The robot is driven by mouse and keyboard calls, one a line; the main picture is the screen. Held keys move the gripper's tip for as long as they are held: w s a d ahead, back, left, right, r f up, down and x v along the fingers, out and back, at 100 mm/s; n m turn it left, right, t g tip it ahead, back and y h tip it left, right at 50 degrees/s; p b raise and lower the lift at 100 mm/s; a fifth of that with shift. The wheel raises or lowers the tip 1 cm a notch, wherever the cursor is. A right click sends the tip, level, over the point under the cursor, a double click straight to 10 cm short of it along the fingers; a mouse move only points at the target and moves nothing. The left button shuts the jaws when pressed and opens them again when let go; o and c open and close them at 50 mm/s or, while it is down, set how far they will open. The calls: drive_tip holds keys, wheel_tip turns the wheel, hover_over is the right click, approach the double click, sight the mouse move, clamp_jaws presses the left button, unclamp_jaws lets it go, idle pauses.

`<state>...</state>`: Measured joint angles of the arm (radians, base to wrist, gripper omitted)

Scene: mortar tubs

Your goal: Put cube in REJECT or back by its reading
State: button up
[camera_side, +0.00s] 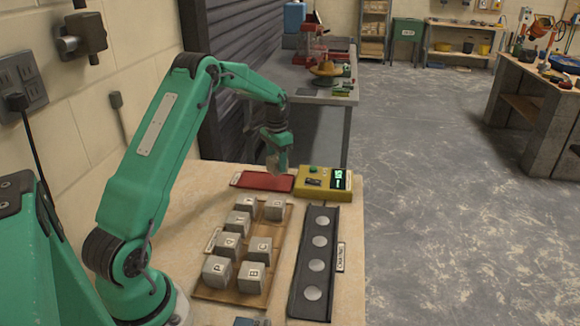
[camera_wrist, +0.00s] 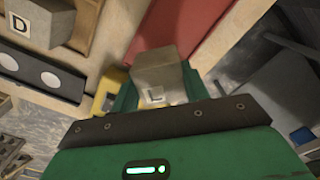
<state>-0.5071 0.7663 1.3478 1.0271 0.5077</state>
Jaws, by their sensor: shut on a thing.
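My gripper (camera_side: 276,146) is shut on a grey cube (camera_side: 277,164) and holds it up near the back of the bench, by the red tray. In the wrist view the held cube (camera_wrist: 162,72) shows a letter that looks like L. The flat red tray (camera_side: 264,181) lies below it and also shows in the wrist view (camera_wrist: 192,22). A yellow reader (camera_side: 308,190) stands right of the tray, with green characters on its dark display (camera_side: 340,179) that are too small to read surely. Several grey lettered cubes (camera_side: 216,270) stand in two columns on a wooden tray (camera_side: 267,286).
A black strip with several round pale pads (camera_side: 318,241) lies right of the cube tray, with a small label beside it (camera_side: 341,257). Its pads hold no cubes. The bench's right edge is close beyond. A grey table (camera_side: 306,96) stands behind.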

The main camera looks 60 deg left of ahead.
sight(277, 170)
drive_tip(key=shift+f, duration=2)
drive_tip(key=o, duration=1.3)
drive_tip(key=shift+f, duration=0.15)
drive_tip(key=shift+c, duration=0.2)
wheel_tip(277, 170, up, 12)
drive_tip(key=shift+r, duration=0.2)
